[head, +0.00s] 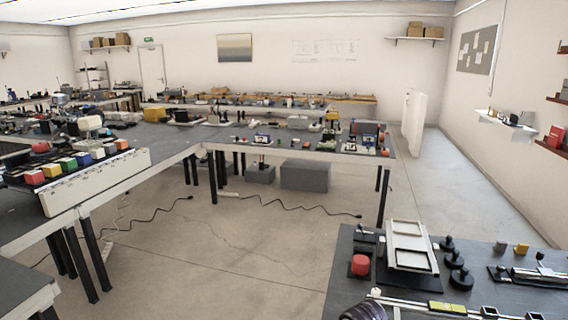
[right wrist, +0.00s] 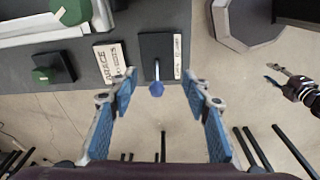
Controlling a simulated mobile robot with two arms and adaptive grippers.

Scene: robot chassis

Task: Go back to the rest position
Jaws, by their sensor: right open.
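My right gripper (right wrist: 163,82) shows in the right wrist view with its two blue-padded fingers spread wide apart. It is open and nothing is held between the pads. A blue-tipped rod (right wrist: 156,88) on a dark plate (right wrist: 158,45) shows between the fingertips; how far it is below them I cannot tell. What looks like my left gripper (right wrist: 285,80) is at the right edge of the right wrist view, small and apart from the right one; its opening is unclear. Neither gripper is clearly visible in the head view.
A long bench (head: 22,212) with coloured blocks stands at left. The floor (head: 250,250) between has black cables (head: 290,211).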

